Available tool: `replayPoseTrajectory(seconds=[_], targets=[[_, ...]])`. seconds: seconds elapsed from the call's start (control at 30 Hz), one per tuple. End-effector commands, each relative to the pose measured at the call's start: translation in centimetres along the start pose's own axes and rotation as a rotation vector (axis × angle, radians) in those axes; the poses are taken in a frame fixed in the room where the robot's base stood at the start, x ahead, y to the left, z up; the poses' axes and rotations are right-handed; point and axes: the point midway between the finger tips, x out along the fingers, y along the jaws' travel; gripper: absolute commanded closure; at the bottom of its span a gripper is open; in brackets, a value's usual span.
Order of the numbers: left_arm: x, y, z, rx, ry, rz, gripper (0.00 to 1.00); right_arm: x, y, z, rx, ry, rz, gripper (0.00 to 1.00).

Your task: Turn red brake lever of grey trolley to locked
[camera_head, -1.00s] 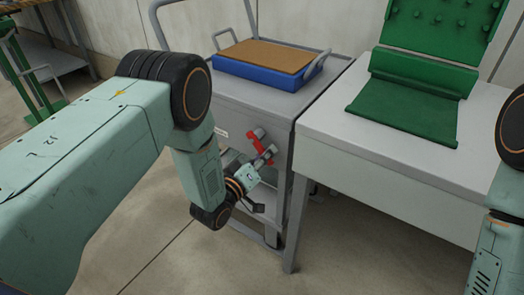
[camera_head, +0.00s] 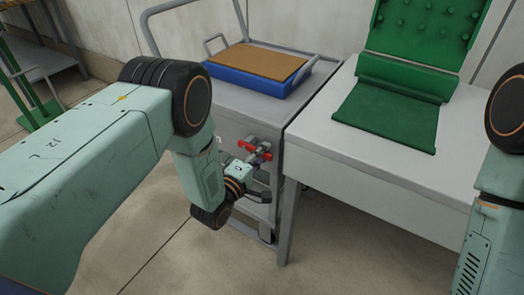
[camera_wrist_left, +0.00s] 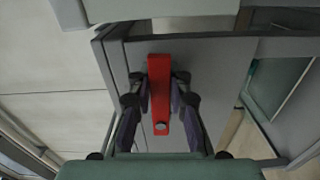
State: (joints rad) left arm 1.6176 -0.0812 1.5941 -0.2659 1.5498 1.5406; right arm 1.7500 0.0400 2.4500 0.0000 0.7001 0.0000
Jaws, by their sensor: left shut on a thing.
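The grey trolley (camera_head: 262,108) stands left of the bench. Its red brake lever (camera_head: 247,146) is on the trolley's near face, lying nearly level with a slight tilt down to the right in the head view. My left gripper (camera_head: 264,159) is at the lever's right part and partly hides it. In the left wrist view the red lever (camera_wrist_left: 159,75) runs lengthwise between the two fingers of my left gripper (camera_wrist_left: 159,88), which are shut on its sides. My right arm shows at the right edge; its gripper is out of view.
A blue tray (camera_head: 245,78) with a brown board (camera_head: 258,62) sits on the trolley. A pale bench (camera_head: 370,165) with a green stepped fixture (camera_head: 390,112) stands close on the right. A green-framed table is at the far left. Floor in front is clear.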

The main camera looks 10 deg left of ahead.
Motion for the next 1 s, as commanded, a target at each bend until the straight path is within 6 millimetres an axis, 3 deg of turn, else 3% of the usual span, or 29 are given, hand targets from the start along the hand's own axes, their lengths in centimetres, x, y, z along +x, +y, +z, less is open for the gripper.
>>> replayPoseTrajectory(seconds=[0.67, 0.7, 1.0], targets=[[-0.31, -0.15, 0.31, -0.062, -0.007, -0.011, 1.00, -0.40, 0.00, 0.01, 0.000, 0.000, 0.000, 0.60], [-0.31, -0.16, 0.31, -0.062, -0.007, -0.011, 0.81, -0.40, 0.00, 0.01, 0.000, 0.000, 0.000, 0.60], [-0.12, 0.11, 0.12, -0.057, -0.003, -0.004, 0.58, -0.40, 0.00, 0.01, 0.000, 0.000, 0.000, 0.60]])
